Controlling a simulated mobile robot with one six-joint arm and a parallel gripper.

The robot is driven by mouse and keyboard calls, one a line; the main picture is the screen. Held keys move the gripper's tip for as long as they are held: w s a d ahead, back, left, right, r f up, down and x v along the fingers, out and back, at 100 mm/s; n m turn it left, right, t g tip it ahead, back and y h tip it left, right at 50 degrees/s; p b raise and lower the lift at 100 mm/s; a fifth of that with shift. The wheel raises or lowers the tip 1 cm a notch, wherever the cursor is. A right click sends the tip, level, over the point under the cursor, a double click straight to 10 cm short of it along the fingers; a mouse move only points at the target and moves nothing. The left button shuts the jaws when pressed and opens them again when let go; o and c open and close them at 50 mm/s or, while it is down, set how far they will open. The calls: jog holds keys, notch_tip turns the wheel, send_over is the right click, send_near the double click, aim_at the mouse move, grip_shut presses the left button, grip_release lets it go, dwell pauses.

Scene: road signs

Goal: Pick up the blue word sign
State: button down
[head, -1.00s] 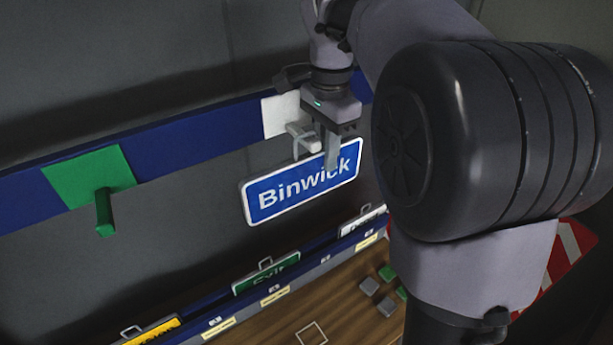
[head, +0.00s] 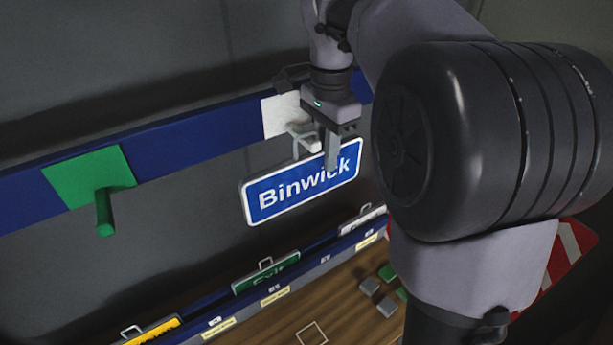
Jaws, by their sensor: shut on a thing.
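The blue word sign (head: 285,197) reads "Binwick" in white and has a white border. It hangs in the air in front of the blue rail, slightly tilted in the picture. My gripper (head: 318,158) points down at the sign's top edge and is shut on it. A finger covers part of the sign's right half. The exact contact with the sign's top is partly hidden by the gripper.
The blue rail (head: 195,143) carries a green plate with a peg (head: 104,212) and a white plate (head: 279,116). Below, a rack holds a green sign (head: 266,276), a yellow sign (head: 155,333) and a white sign (head: 362,217). Small green and grey blocks (head: 369,286) lie on the wooden surface.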

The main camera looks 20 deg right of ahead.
jog(key=shift+r, duration=0.2)
jog(key=s+d+b, duration=0.1)
jog(key=s+b, duration=0.1)
jog(key=s, duration=0.7)
jog(key=s+d+r+b, duration=0.1)
jog(key=s+d+b, duration=0.1)
jog(key=s, duration=0.6)
jog(key=shift+s+d, duration=0.25)
jog(key=shift+s, duration=0.1)
jog(key=shift+r, duration=0.1)
